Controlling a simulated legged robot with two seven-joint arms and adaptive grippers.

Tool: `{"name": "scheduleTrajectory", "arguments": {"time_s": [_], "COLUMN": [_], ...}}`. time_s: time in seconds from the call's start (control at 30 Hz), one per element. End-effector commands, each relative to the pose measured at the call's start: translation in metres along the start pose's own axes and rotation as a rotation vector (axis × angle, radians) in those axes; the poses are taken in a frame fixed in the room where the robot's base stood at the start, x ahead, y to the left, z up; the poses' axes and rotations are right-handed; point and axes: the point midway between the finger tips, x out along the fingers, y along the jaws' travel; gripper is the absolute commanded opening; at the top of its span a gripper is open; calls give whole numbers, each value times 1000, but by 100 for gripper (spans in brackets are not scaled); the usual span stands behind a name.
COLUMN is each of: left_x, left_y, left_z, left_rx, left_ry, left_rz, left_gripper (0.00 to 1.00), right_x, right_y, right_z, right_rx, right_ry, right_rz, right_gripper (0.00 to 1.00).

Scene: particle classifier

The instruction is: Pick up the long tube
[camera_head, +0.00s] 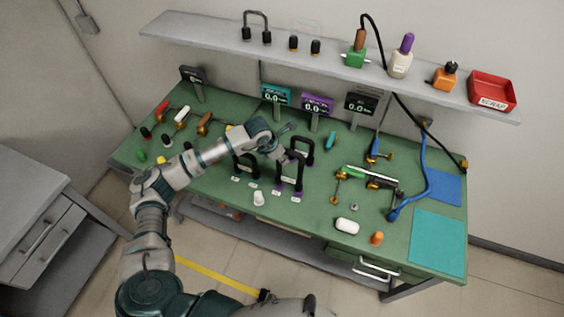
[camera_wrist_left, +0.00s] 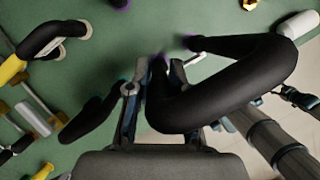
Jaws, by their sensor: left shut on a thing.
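A tall black U-shaped tube (camera_head: 291,176), the longest of the bent tubes, stands among others on the green bench. My left gripper (camera_head: 286,153) is at its upper part. In the left wrist view the black bent tube (camera_wrist_left: 235,88) passes between the fingers of my left gripper (camera_wrist_left: 155,85), which is shut on it. The arm hides part of the contact in the head view. A smaller black bent tube (camera_head: 303,146) is just behind, and another (camera_head: 246,163) is to the left. A part of my right arm shows at the bottom edge; its jaw state is unclear.
Displays on posts (camera_head: 317,104) stand along the back under a shelf (camera_head: 220,41). A green syringe-like tool (camera_head: 369,175) on a stand and a blue tube (camera_head: 425,178) are to the right. A white capsule (camera_head: 346,226) and an orange knob (camera_head: 377,238) lie near the front.

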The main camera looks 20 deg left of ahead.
Motion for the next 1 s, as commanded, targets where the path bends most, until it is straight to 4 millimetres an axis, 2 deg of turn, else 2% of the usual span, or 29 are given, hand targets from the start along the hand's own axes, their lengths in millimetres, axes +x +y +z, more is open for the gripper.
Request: {"name": "scheduleTrajectory", "arguments": {"time_s": [0.1, 0.23, 0.5, 0.6, 0.67, 0.8, 1.0], "left_x": [-16, -24, -47, -55, -58, -64, -66], "left_y": [-2, -24, -84, -101, -108, -120, -124], "left_z": [6, -11, -53, -65, -70, -78, -80], "left_rx": [2, 3, 5, 3, 2, 0, -1], "left_ry": [-7, -4, -4, -4, -4, -3, -3], "left_rz": [2, 1, -1, 0, 0, 0, 0], "left_gripper": [0, 0, 0, 0, 0, 0, 0], "right_x": [5, 9, 22, 24, 25, 24, 23], "right_y": [0, -1, -1, -2, -2, -1, -1], "right_z": [1, 2, 5, 6, 3, -16, -18], "right_rx": [0, 0, 1, 1, 1, 3, 4], "right_ry": [-1, -2, -4, -11, -11, 12, 9], "right_rz": [0, -1, -1, -2, -2, -1, -1], "right_gripper": [52, 52, 52, 52, 52, 52, 52]}}
